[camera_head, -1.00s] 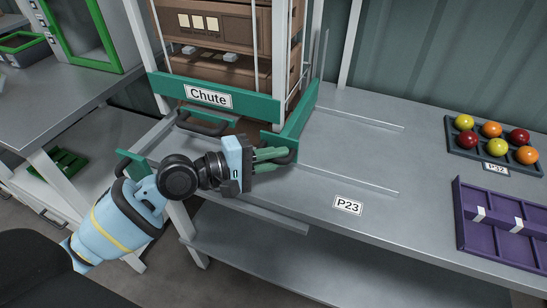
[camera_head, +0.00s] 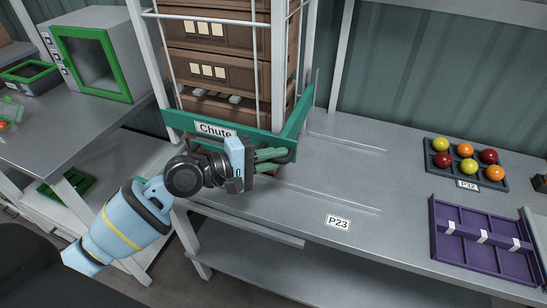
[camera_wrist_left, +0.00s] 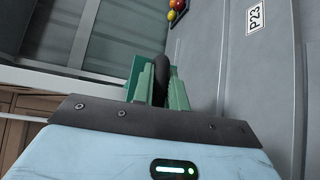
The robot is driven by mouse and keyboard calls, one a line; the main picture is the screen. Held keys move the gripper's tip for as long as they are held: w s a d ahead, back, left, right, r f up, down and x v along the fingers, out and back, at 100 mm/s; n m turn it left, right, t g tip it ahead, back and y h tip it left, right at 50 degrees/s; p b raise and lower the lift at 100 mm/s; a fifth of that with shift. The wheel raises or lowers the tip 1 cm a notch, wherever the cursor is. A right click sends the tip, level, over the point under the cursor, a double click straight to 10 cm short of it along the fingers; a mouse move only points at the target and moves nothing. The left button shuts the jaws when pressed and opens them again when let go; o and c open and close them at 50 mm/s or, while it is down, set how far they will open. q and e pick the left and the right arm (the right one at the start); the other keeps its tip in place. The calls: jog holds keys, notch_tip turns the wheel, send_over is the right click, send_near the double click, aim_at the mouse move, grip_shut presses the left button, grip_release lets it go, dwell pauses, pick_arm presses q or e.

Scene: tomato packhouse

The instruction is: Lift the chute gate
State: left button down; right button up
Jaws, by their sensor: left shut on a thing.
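The chute (camera_head: 165,60) is a tall light frame holding stacked brown boxes, with a green bar labelled "Chute" (camera_head: 213,129) across its front. A green panel (camera_head: 301,112) runs along its right side at bench level; I take it for the gate. My left gripper (camera_head: 272,156) reaches in from the left, its green fingers shut on a dark handle (camera_head: 290,156) beside the green parts. In the left wrist view, the fingers close around the dark handle (camera_wrist_left: 160,66), with a green plate (camera_wrist_left: 135,72) behind. How high the gate stands is unclear. My right gripper is out of view.
Two thin rails (camera_head: 345,204) run right from the chute along the grey bench marked P23 (camera_head: 339,222). A tray (camera_head: 428,150) of red, yellow and orange tomatoes and a purple divided tray (camera_head: 436,240) stand at the right. A green-framed cabinet (camera_head: 75,95) stands at the left.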

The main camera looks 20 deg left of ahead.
pick_arm(q)
jog(key=c, duration=1.7)
grip_release()
jog(key=shift+r, duration=0.4)
jog(key=shift+c, duration=0.2)
jog(key=shift+o, duration=0.2)
jog(key=shift+f, duration=0.1)
jog(key=shift+a, duration=0.1)
jog(key=b+v, duration=0.1)
jog(key=v, duration=0.6)
jog(key=shift+s+a, duration=0.25)
jog(key=shift+s, duration=0.05)
